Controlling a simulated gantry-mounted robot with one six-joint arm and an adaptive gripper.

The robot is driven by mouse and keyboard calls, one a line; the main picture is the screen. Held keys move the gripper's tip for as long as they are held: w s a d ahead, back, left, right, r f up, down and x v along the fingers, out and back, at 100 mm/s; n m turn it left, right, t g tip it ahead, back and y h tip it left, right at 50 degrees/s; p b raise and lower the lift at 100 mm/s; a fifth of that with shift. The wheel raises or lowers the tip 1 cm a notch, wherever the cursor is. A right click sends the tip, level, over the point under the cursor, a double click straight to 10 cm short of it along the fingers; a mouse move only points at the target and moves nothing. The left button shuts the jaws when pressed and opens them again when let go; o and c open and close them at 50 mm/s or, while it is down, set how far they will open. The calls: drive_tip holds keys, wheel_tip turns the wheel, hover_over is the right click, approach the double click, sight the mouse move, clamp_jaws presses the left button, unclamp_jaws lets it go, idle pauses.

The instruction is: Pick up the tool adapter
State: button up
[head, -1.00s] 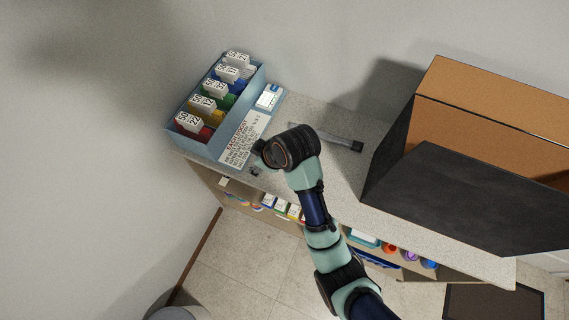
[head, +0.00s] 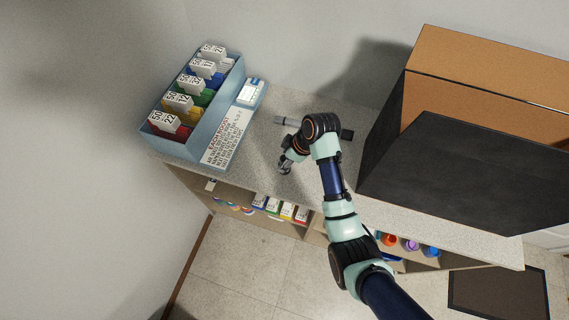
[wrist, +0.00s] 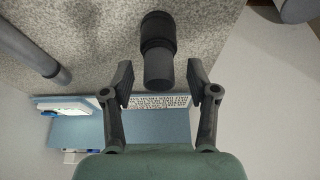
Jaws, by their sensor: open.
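The tool adapter (wrist: 158,48) appears to be a dark stepped cylinder, with a wider ribbed collar and a narrower end, on the speckled counter in the wrist view. My gripper (wrist: 159,76) is open, with one finger on each side of the narrower end and visible gaps on both sides. I cannot tell its exact height above the counter. In the head view my gripper (head: 286,163) is low over the counter's front part, and the adapter is not clearly visible there.
A large black and orange box (head: 440,160) stands right. Shelves with small items are below the counter.

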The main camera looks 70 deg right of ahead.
drive_tip(key=shift+w+f, duration=0.25)
drive_tip(key=shift+f, duration=0.25)
clamp_jaws()
wheel_tip(320, 180, up, 20)
drive_tip(key=p, duration=0.9)
